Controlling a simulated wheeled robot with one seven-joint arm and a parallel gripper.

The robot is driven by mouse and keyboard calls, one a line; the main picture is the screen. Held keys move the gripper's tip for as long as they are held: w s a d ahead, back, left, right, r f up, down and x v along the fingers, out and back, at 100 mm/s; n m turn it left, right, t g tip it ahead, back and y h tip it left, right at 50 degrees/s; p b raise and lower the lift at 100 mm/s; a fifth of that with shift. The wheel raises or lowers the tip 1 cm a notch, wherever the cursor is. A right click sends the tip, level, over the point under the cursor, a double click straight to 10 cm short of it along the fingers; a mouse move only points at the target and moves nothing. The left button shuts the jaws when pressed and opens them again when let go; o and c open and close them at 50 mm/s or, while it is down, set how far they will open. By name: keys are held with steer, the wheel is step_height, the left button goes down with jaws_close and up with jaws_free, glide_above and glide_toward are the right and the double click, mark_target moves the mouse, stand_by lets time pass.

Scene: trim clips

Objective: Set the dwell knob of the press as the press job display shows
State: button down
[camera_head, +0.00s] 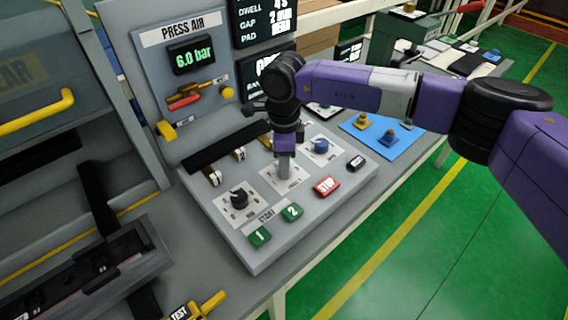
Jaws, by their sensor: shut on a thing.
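The press job display (264,18) at the top reads DWELL 4 S, with GAP and PAD lines below, partly cut off by the frame. The grey control panel (262,247) has three dial plates. A black knob (238,198) is on the left plate and a blue knob (321,146) on the right one. My gripper (284,176) points straight down over the middle plate (270,178), shut on the middle knob. That knob and its pointer are hidden by the gripper. The small dial labels are too small to read.
Green buttons 1 (260,236) and 2 (292,212) and a red STOP button (327,186) sit close in front. A black switch (355,162) is at right. A PRESS AIR panel (160,85) reading 6.0 bar stands behind. A blue mat (385,148) holds small parts.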

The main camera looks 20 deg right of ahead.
steer(key=m, duration=0.6)
steer(key=shift+d, duration=0.1)
steer(key=m, duration=0.7)
stand_by(0.4)
steer(key=c, duration=0.9)
jaws_free()
steer(key=shift+r+b, duration=0.95)
steer(key=shift+r, duration=3)
